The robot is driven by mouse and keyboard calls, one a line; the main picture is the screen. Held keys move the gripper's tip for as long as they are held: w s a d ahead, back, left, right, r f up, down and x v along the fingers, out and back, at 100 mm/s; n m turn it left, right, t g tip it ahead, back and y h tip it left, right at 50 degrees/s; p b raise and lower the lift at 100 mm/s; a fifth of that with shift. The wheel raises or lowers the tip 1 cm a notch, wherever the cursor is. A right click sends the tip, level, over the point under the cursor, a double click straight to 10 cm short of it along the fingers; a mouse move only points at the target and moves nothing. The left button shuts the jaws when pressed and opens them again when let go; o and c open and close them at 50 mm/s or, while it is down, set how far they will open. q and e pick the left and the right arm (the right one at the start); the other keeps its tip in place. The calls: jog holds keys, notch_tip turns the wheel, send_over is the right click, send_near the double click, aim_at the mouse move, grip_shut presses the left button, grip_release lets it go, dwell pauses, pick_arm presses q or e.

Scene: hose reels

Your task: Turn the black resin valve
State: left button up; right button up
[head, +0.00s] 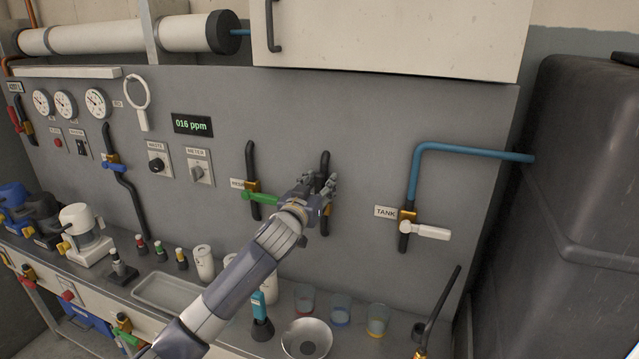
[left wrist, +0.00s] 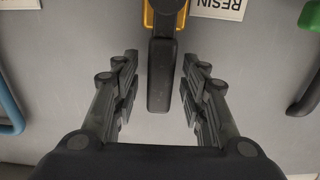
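The black resin valve's lever (left wrist: 160,85) hangs from a gold valve body (left wrist: 164,15) in the left wrist view, beside a white RESIN label (left wrist: 219,5). In the head view my gripper mostly covers this valve on its dark pipe (head: 325,162). My left gripper (head: 325,183) is at the wall panel. In the left wrist view its fingers (left wrist: 160,68) are open, one on each side of the lever, with a visible gap on both sides.
A green valve handle (head: 260,196) is close on the left. A white-handled TANK valve (head: 427,231) is to the right. Below, a counter holds a metal bowl (head: 306,340), a blue-topped tool (head: 260,306) and several cups. A white cabinet (head: 390,35) overhangs above.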

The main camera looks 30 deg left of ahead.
pick_arm(q)
jog(key=shift+c, duration=0.2)
pick_arm(e)
jog(key=shift+d, duration=0.15)
pick_arm(q)
grip_shut()
pick_arm(e)
jog(key=shift+w+d, duration=0.1)
jog(key=shift+d, duration=0.15)
